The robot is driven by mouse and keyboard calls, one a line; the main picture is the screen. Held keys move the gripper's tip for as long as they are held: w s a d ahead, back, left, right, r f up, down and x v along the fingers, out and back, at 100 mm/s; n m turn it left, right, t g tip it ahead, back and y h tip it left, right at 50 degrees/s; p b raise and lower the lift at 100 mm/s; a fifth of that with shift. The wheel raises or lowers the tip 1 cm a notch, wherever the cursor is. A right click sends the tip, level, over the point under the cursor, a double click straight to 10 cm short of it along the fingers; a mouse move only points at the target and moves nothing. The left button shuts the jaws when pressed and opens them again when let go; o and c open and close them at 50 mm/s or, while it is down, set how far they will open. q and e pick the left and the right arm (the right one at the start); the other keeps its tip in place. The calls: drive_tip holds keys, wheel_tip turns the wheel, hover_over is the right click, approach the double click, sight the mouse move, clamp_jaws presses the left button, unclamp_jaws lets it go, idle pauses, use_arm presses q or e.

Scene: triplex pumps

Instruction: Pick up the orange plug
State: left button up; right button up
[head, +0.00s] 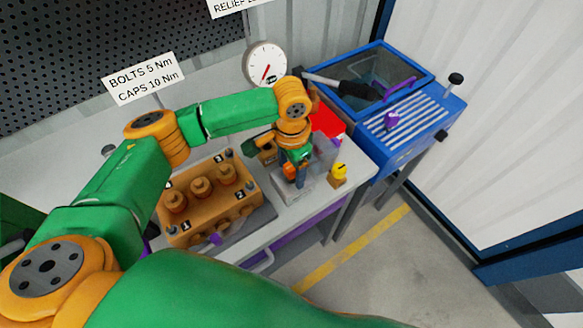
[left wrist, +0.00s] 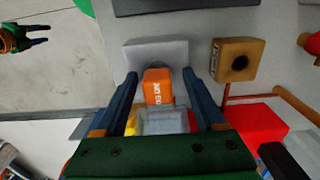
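The orange plug (left wrist: 158,88) shows between the two dark blue fingers of my left gripper (left wrist: 160,80) in the left wrist view. The fingers are apart, with a gap on each side of the plug. Its lower part meets a light grey block (left wrist: 150,52). In the head view the plug (head: 288,170) is partly hidden by my left gripper (head: 299,180), which points down over the grey block. My right gripper (left wrist: 38,35) shows small at the upper left of the left wrist view, over the floor, its fingers apart and empty.
A brown pump block (head: 210,205) with several capped tops stands left of the gripper. A yellow-topped piece (head: 338,173) is close on the right. A tan block with a hole (left wrist: 237,60) and a red bin (head: 327,121) are nearby. A blue wash station (head: 400,105) stands further right.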

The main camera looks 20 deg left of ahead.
use_arm(q)
drive_tip(key=shift+s+r, duration=0.1)
drive_tip(key=shift+s, duration=0.1)
clamp_jaws()
drive_tip(key=shift+w, duration=0.15)
